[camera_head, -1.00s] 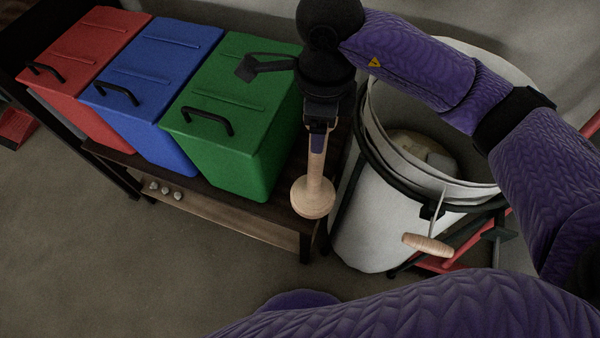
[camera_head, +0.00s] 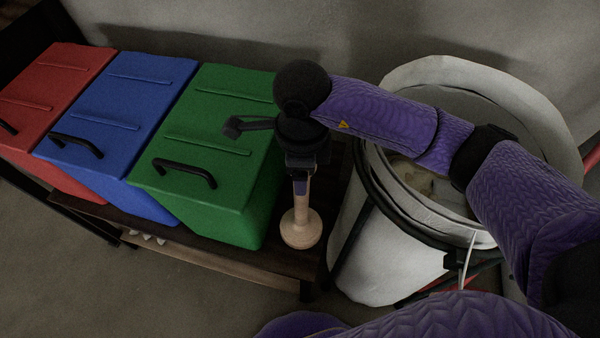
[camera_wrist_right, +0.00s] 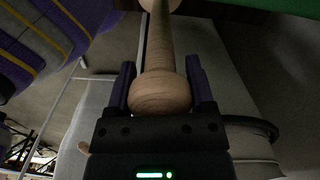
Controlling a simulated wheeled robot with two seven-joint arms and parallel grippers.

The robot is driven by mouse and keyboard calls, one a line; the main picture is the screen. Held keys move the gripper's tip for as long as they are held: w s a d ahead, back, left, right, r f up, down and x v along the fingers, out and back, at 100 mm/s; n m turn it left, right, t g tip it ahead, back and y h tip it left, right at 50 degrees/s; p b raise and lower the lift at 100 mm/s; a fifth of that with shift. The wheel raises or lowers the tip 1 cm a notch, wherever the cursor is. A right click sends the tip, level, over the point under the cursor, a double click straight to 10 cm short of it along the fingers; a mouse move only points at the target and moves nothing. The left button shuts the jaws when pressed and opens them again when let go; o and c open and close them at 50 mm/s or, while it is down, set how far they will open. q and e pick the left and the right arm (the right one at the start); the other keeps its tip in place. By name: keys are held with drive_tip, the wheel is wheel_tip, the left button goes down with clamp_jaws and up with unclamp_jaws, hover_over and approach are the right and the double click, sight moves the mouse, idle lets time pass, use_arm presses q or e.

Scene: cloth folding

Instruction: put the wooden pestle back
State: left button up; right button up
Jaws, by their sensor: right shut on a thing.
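The wooden pestle (camera_head: 301,226) is pale and hangs upright, with its wide round foot down. My right gripper (camera_head: 300,186) is shut on its upper end, just right of the green bin. The foot shows against the dark wooden bench top (camera_head: 328,205); I cannot tell whether it touches. In the right wrist view the pestle's rounded end (camera_wrist_right: 160,92) sits between the two fingers of my right gripper (camera_wrist_right: 160,80), and its shaft runs away from the camera. My left gripper is not in view.
A green bin (camera_head: 215,130), a blue bin (camera_head: 120,120) and a red bin (camera_head: 55,95) stand in a row on the bench, left of the pestle. A large white bucket (camera_head: 375,245) stands close on the right.

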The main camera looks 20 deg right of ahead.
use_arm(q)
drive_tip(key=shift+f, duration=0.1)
use_arm(e)
drive_tip(key=shift+f, duration=0.25)
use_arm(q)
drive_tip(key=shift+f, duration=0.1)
use_arm(e)
drive_tip(key=shift+f, duration=0.1)
drive_tip(key=o, duration=0.9)
drive_tip(key=shift+o, duration=1.6)
wheel_tip(320, 180, up, 12)
drive_tip(key=p, duration=0.5)
drive_tip(key=shift+p, duration=0.4)
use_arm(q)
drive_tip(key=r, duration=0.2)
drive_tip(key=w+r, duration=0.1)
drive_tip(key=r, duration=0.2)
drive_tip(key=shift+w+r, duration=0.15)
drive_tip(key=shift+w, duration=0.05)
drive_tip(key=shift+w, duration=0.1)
